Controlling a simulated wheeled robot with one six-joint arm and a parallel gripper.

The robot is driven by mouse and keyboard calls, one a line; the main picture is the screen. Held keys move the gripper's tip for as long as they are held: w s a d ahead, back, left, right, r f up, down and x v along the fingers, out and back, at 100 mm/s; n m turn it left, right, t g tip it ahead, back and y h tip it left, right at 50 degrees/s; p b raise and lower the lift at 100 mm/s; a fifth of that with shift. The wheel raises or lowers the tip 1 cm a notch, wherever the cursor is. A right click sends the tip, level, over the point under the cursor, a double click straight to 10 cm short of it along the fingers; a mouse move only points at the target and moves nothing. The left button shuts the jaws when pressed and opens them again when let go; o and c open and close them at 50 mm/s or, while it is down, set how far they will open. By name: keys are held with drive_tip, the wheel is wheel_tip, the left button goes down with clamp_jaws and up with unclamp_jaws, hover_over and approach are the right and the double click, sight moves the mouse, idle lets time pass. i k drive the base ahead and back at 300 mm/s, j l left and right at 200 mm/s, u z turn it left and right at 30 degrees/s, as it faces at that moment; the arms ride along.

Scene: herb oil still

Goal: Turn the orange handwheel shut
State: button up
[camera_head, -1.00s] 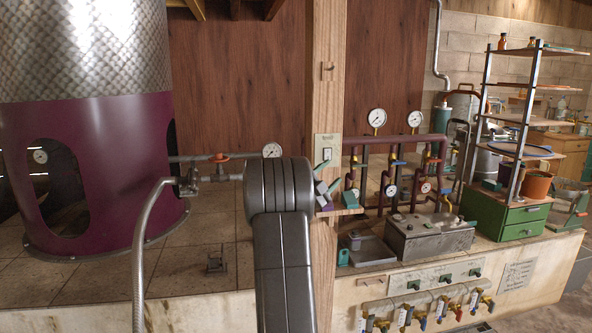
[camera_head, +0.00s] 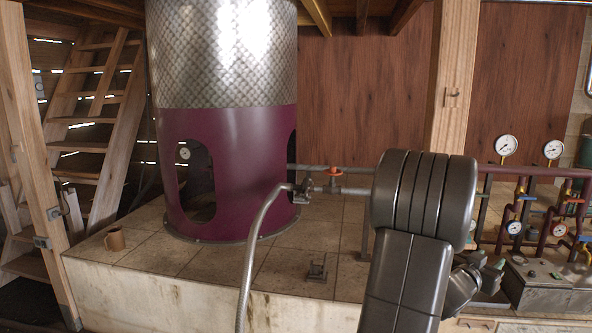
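The orange handwheel (camera_head: 334,171) is small and sits on a thin grey horizontal pipe (camera_head: 352,190) just right of the big still. It lies roughly flat on top of its valve and is in plain sight, just left of my dark grey arm. How far it is turned cannot be told. My arm fills the lower right middle and covers the pipe's right end.
The still (camera_head: 230,130), purple below and shiny metal above, stands on a tiled plinth (camera_head: 130,262). A braided hose (camera_head: 252,255) hangs in front. A brown mug (camera_head: 115,239) stands at left, near wooden stairs (camera_head: 100,110). A wooden post (camera_head: 455,80) and gauge pipework (camera_head: 545,172) are at right.

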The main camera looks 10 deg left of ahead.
sight(332, 170)
drive_tip(key=i+l+u, duration=0.1)
drive_tip(key=i+u, duration=0.15)
drive_tip(key=u, duration=0.15)
drive_tip(key=i+l+u, duration=0.2)
drive_tip(key=u, duration=0.2)
drive_tip(key=i+l+u, duration=0.35)
drive_tip(key=l+u, duration=0.2)
drive_tip(key=u, duration=0.2)
drive_tip(key=i+l, duration=0.15)
drive_tip(key=l, duration=0.15)
drive_tip(key=i+l, duration=0.1)
drive_tip(key=l, duration=0.2)
drive_tip(key=i+l+u, duration=0.1)
drive_tip(key=l, duration=0.25)
drive_tip(key=i+l, duration=0.15)
drive_tip(key=l, duration=0.15)
